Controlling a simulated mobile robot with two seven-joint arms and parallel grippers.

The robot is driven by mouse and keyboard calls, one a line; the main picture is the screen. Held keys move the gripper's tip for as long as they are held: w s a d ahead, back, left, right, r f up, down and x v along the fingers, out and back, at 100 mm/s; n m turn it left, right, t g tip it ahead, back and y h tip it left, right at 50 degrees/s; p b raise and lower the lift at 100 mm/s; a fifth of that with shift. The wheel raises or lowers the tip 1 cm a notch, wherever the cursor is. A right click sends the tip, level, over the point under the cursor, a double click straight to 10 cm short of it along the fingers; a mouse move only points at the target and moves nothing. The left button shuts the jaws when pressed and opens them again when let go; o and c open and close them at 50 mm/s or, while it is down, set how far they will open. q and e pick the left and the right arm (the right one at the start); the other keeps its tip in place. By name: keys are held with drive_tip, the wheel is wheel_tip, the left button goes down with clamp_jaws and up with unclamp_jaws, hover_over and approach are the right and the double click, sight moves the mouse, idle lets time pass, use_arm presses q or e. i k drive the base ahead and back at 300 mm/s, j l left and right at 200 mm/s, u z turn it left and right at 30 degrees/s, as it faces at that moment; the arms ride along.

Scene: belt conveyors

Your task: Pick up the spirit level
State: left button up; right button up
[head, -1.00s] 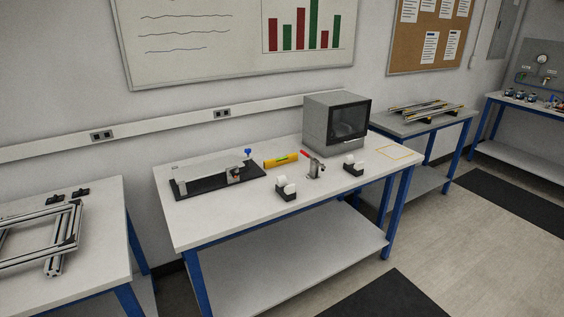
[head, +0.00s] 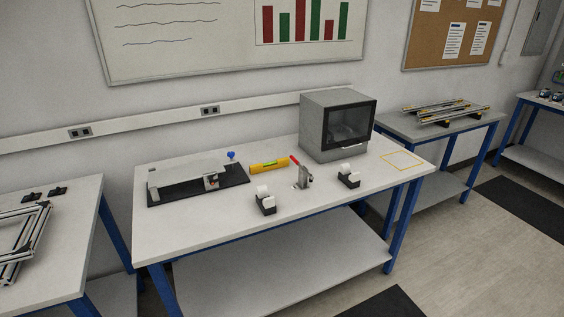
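The spirit level (head: 268,166) is a short yellow bar with a green vial. It lies flat on the white top of the middle blue-legged workbench (head: 225,228), between a black-based fixture and a red-handled clamp. Neither of my grippers shows in the head view.
The fixture (head: 198,183) is left of the level, with a blue knob (head: 231,155) behind. The clamp (head: 304,178) is on its right. Two small black holders with white pieces (head: 265,200) (head: 348,176) stand in front. A grey box with a dark window (head: 337,125) stands at back right. The bench's front left is clear.

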sight(258, 168)
drive_tip(key=i+l, duration=0.35)
drive_tip(key=l, duration=0.15)
drive_tip(key=i+l, duration=0.3)
drive_tip(key=l, duration=0.2)
